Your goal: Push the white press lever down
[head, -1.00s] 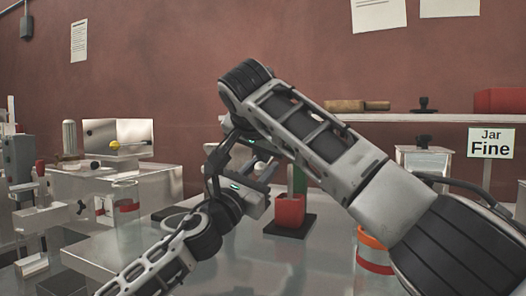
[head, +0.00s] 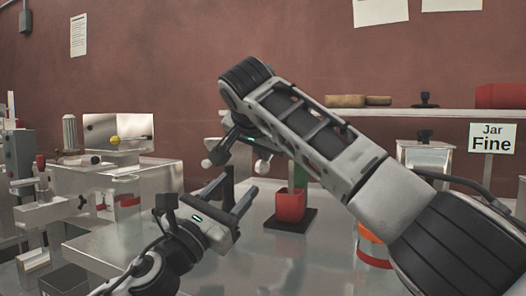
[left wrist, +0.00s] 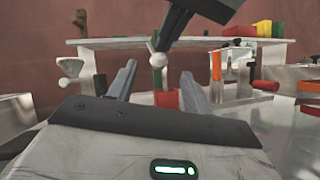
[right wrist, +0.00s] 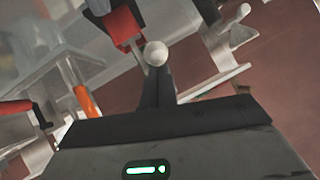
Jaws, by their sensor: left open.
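The white ball knob (right wrist: 156,54), likely on the press lever, is just beyond my right gripper's fingertips (right wrist: 157,70) in the right wrist view. The dark fingers lie close together, and I cannot tell whether they touch it. In the head view a white ball (head: 206,163) shows beside my right gripper, whose arm hides much of the area behind. The left wrist view also shows a white knob (left wrist: 158,60) below the dark right gripper. My left gripper (head: 240,182) is open and empty, lower, left of the red cup (head: 290,205) on its black base.
A green post (head: 300,181) stands behind the red cup. A "Jar Fine" sign (head: 492,138) is at right. A shelf (head: 400,117) runs along the wall. Clear boxes (head: 150,185) and several instruments crowd the left. The grey tabletop in front of the cup is clear.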

